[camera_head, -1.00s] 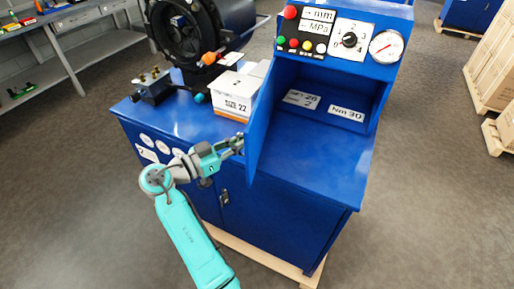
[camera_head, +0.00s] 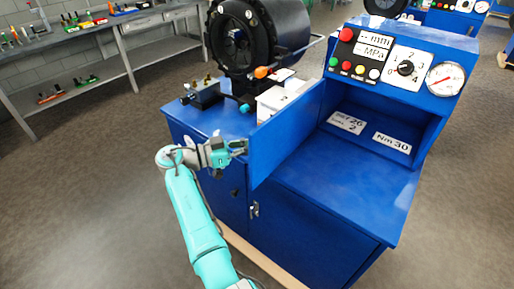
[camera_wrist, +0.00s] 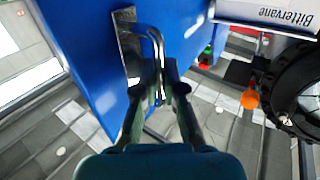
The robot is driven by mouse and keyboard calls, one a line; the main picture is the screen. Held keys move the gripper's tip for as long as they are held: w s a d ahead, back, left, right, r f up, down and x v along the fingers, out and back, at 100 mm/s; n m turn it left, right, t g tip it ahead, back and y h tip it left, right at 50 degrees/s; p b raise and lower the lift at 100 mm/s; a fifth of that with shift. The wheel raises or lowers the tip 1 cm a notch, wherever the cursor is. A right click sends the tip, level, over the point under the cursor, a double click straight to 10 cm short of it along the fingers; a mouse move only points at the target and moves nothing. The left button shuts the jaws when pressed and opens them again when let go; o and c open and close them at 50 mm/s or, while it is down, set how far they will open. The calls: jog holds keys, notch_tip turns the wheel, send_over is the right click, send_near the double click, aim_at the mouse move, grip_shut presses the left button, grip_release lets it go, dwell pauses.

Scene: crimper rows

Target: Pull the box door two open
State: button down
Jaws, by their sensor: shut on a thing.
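The blue box door (camera_head: 286,134) stands swung out from the left side of the open box (camera_head: 378,112) on the blue machine in the head view. My gripper (camera_head: 240,147) is at the door's free edge, on its outer face. In the wrist view, the door's blue face (camera_wrist: 85,50) carries a silver bar handle (camera_wrist: 156,42) on a metal plate (camera_wrist: 128,48). My gripper (camera_wrist: 166,78) is shut on the handle there. In the head view, my gripper hides the handle.
The lower cabinet has a metal latch (camera_head: 255,210). A white carton (camera_head: 276,100) and a black fitting with small knobs (camera_head: 203,93) sit on the machine top behind the door. A grey workbench (camera_head: 115,30) stands at the back left. Floor on the left is clear.

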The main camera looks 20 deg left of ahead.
jog(key=shift+w+a+f+g, duration=0.1)
jog(key=shift+w+a+g, duration=0.2)
jog(key=shift+a, duration=0.2)
dwell(0.3)
jog(key=c, duration=1.5)
grip_release()
jog(key=shift+c, duration=0.2)
jog(key=v, duration=1.2)
jog(key=shift+f, duration=0.15)
